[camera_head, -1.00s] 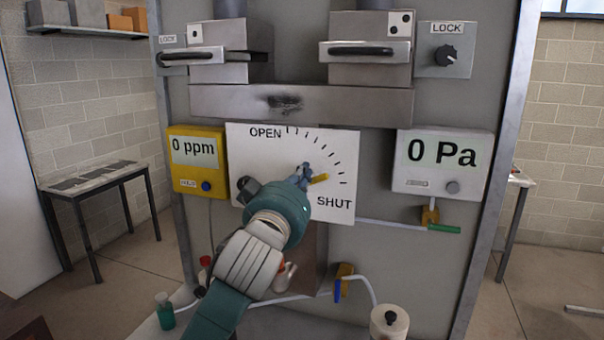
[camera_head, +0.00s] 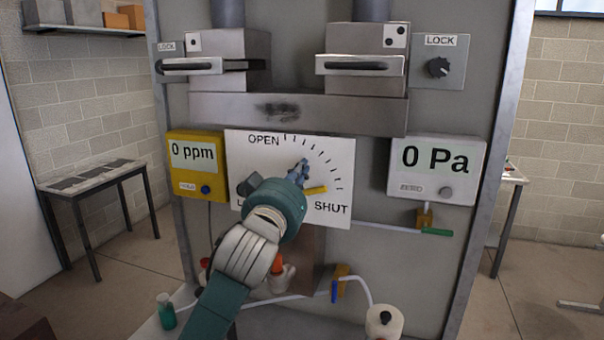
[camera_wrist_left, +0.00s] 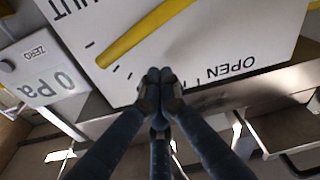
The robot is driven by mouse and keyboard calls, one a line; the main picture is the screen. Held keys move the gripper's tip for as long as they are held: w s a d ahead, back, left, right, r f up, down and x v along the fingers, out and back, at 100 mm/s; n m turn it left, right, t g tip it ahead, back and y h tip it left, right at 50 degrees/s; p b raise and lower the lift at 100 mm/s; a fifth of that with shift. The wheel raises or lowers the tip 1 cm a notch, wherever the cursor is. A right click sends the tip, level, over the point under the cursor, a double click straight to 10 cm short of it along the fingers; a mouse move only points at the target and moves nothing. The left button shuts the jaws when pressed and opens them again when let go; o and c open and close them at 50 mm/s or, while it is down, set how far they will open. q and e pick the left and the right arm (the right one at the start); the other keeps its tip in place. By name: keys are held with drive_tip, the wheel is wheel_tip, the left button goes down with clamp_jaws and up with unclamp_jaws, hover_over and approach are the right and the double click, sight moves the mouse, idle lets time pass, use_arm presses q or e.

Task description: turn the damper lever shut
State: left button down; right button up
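The damper lever is a yellow bar (camera_head: 315,189) on a white dial plate (camera_head: 338,160) marked OPEN and SHUT. Its tip points right, a little above the word SHUT; my left arm hides its pivot end. My left gripper (camera_head: 303,165) is in front of the dial, just above the visible lever end. In the left wrist view, the fingers (camera_wrist_left: 160,78) are together with nothing seen between them, and the yellow lever (camera_wrist_left: 145,35) lies just beyond the fingertips. I cannot tell whether they touch it. My right gripper is not in view.
A yellow 0 ppm meter (camera_head: 196,178) is left of the dial and a white 0 Pa meter (camera_head: 436,185) is right. Two drawer-like boxes with handles (camera_head: 360,66) stick out above. Tubing, a blue-handled valve (camera_head: 335,290) and a white container (camera_head: 384,322) are below.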

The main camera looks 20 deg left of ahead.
use_arm(q)
drive_tip(key=s+b, duration=0.5)
drive_tip(key=s, duration=0.5)
drive_tip(key=s+f+m+g, duration=0.1)
drive_tip(key=s+f+g, duration=0.2)
drive_tip(key=f, duration=1.1)
drive_tip(key=s+f+m+g, duration=0.15)
drive_tip(key=f+g, duration=0.25)
drive_tip(key=f, duration=1)
drive_tip(key=s+f+m+g, duration=0.2)
drive_tip(key=s+f+g, duration=0.7)
drive_tip(key=s+f, duration=1.75)
drive_tip(key=s+f+g+b, duration=0.1)
drive_tip(key=s+f, duration=0.1)
drive_tip(key=f, duration=1.2)
drive_tip(key=s+f+b, duration=0.1)
drive_tip(key=s+f, duration=0.1)
drive_tip(key=f, duration=1.1)
drive_tip(key=s+a+f, duration=0.2)
drive_tip(key=s+f, duration=0.6)
drive_tip(key=f, duration=0.1)
drive_tip(key=s+a+f+g+b, duration=0.1)
drive_tip(key=s+f, duration=0.7)
drive_tip(key=s, duration=0.1)
drive_tip(key=shift+a+f+m+g, duration=0.3)
drive_tip(key=shift+a+f+m, duration=0.05)
drive_tip(key=shift+f, duration=0.05)
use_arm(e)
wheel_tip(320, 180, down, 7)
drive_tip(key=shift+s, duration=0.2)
